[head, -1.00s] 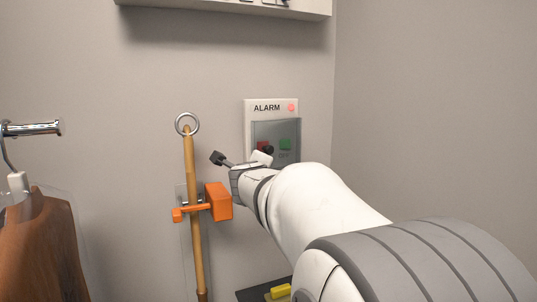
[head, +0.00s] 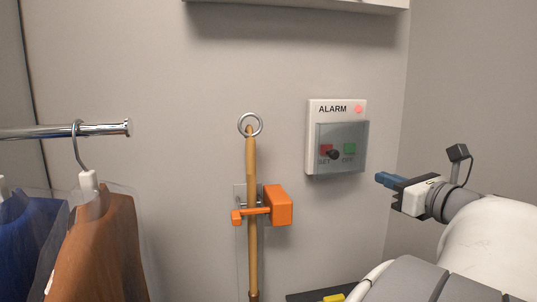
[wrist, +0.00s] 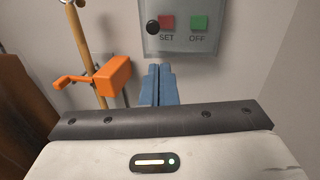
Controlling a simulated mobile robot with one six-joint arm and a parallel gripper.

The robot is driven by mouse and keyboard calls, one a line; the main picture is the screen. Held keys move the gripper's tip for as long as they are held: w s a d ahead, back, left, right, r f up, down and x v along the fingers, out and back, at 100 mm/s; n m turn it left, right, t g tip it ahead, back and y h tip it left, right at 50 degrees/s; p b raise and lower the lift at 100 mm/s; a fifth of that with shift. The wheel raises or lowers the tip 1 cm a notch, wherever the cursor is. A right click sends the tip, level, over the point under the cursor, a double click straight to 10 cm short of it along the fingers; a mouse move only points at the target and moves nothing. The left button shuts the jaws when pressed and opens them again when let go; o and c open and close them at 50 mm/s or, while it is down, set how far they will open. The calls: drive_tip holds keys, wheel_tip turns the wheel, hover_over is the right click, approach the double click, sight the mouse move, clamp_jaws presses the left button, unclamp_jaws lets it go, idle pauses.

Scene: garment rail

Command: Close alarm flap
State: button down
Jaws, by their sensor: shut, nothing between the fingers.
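The white alarm box (head: 313,108) is on the back wall, with the word ALARM and a lit red lamp at its top. Its clear grey flap (head: 338,167) lies over a red SET button and a green OFF button, and a dark round knob shows at the SET button. The flap looks down over the buttons in the head view and also shows in the wrist view (wrist: 182,47). My gripper (head: 380,178) is shut and empty, to the right of the box and slightly below it, apart from it. In the wrist view its blue fingers are together below the flap.
A wooden pole (head: 252,165) with a ring top stands in an orange clamp (head: 279,205) left of the alarm. A chrome rail (head: 60,131) with a brown garment (head: 98,250) and a blue one is at far left. A shelf is above.

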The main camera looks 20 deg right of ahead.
sight(336, 155)
drive_tip(key=shift+t+y, duration=0.3)
drive_tip(key=w+p, duration=0.1)
drive_tip(key=w, duration=0.3)
drive_tip(key=w+a+r+p, duration=0.1)
drive_tip(key=w, duration=0.3)
drive_tip(key=w+a+p, duration=0.1)
drive_tip(key=w, duration=0.3)
drive_tip(key=shift+w+a+r, duration=0.1)
drive_tip(key=shift+a+r, duration=0.05)
drive_tip(key=shift+a, duration=0.1)
